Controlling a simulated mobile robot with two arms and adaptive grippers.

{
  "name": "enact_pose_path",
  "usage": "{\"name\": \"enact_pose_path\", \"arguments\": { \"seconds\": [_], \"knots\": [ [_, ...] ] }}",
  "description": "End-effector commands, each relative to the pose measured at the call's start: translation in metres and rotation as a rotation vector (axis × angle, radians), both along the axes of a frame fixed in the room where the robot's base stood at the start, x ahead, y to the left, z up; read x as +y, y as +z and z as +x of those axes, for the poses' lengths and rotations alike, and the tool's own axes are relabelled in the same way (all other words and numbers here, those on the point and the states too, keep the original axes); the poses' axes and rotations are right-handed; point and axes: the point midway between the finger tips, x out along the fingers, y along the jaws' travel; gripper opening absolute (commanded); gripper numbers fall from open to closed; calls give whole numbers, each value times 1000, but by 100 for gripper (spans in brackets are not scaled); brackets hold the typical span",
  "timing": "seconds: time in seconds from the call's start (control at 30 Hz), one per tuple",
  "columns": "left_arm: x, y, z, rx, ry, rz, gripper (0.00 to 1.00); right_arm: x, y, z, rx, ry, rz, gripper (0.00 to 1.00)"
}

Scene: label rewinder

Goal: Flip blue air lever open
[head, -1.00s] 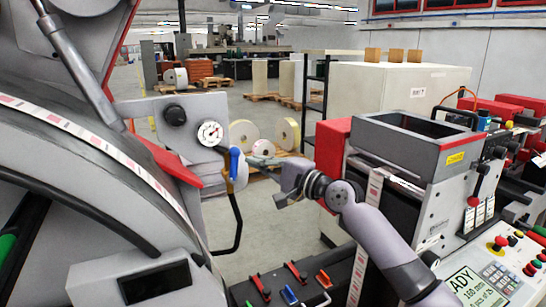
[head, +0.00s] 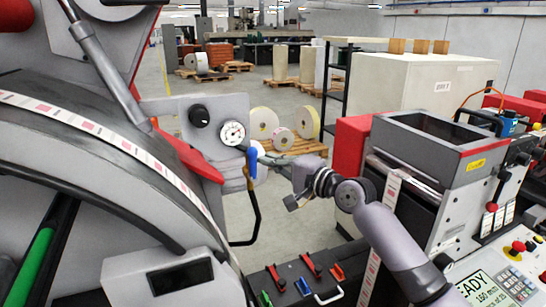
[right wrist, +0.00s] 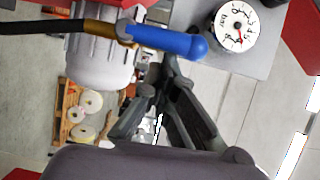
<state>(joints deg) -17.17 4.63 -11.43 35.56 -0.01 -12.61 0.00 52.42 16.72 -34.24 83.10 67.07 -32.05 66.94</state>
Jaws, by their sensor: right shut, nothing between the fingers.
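The blue air lever (head: 252,163) stands roughly upright beside the gauge panel, on a brass-coloured valve with a black hose hanging below. In the right wrist view the blue lever (right wrist: 170,42) lies across the picture, its rounded end toward the gauge. My right gripper (head: 264,158) is shut and empty, with its fingertips just right of the lever. In the right wrist view the fingertips (right wrist: 160,75) are close beside the lever; I cannot tell whether they touch it. The pressure gauge (head: 232,133) is up and left of the lever. My left gripper is not in view.
A black knob (head: 199,116) sits left of the gauge. The large grey machine with the label web (head: 120,146) fills the left side. Small coloured levers (head: 308,263) stand below. A second machine (head: 425,150) stands right.

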Motion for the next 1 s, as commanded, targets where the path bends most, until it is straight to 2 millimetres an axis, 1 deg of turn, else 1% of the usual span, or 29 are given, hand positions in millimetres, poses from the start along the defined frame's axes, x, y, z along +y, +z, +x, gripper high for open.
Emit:
{"name": "enact_pose_path", "arguments": {
  "seconds": [0.23,0.37,0.47,0.8,0.9,1.0],
  "knots": [
    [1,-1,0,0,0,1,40,3,0,-2,0,6,2,0],
    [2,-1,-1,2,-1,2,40,-1,-1,-5,0,7,1,0],
    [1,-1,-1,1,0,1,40,-12,-2,-13,-1,5,1,0],
    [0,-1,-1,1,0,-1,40,-67,-1,-59,1,-1,1,0],
    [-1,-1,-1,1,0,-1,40,-78,-1,-69,1,0,1,0],
    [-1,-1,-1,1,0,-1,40,-86,-1,-76,1,0,1,0]
  ]
}}
